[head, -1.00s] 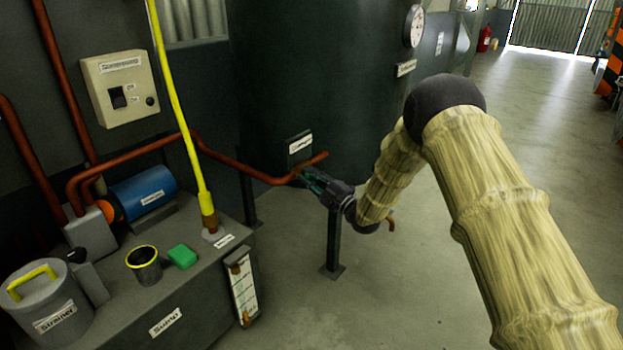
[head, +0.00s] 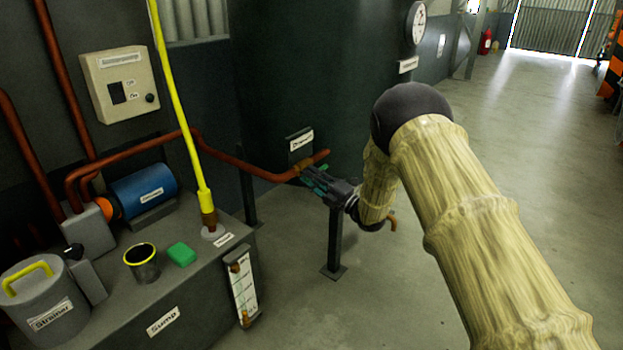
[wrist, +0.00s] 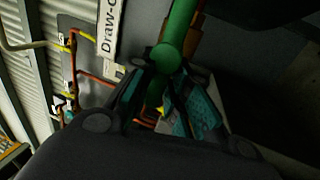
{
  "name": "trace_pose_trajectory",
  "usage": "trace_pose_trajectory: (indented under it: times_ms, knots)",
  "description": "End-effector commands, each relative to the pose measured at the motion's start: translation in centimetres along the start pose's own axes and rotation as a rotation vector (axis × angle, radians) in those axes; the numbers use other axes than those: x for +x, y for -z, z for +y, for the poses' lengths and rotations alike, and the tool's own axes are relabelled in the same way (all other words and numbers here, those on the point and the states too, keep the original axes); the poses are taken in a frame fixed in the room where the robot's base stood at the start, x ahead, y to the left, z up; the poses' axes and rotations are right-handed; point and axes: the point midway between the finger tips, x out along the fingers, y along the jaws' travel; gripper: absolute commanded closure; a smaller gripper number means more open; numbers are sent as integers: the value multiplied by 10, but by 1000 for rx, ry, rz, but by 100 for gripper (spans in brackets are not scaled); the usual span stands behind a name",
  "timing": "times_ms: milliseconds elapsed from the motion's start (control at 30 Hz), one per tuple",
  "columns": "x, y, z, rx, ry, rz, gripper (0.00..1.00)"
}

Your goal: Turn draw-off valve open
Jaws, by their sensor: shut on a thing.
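The draw-off valve's green handle (wrist: 181,28) shows at the top of the wrist view, with its rounded end between my fingers. The white Draw-off label (wrist: 107,28) is beside it; a label plate (head: 301,140) also shows on the dark tank in the head view. My gripper (wrist: 163,82), with teal finger pads, is shut on the handle. In the head view my gripper (head: 314,181) is at the tank's lower front, by the end of the red pipe. The fingers hide most of the valve there.
The dark green tank (head: 310,70) stands behind the valve. A red pipe (head: 240,163) runs to it from the left. The sump bench (head: 195,300) at left carries a strainer, a black cup and a green block. A dark tank leg (head: 334,240) stands below my gripper. The floor at right is clear.

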Motion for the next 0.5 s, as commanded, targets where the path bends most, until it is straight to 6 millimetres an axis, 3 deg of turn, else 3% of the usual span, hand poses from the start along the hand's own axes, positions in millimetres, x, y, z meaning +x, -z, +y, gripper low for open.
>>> trace_pose_trajectory:
  times_ms: [233, 267, 367, 500]
  knots:
    - [0, -2, 2, -4, -3, -2, 100]
    - [0, -2, 2, -4, -3, -2, 81]
    - [0, -2, 2, -3, -2, -2, 62]
    - [1, 0, 1, -2, -1, 0, 62]
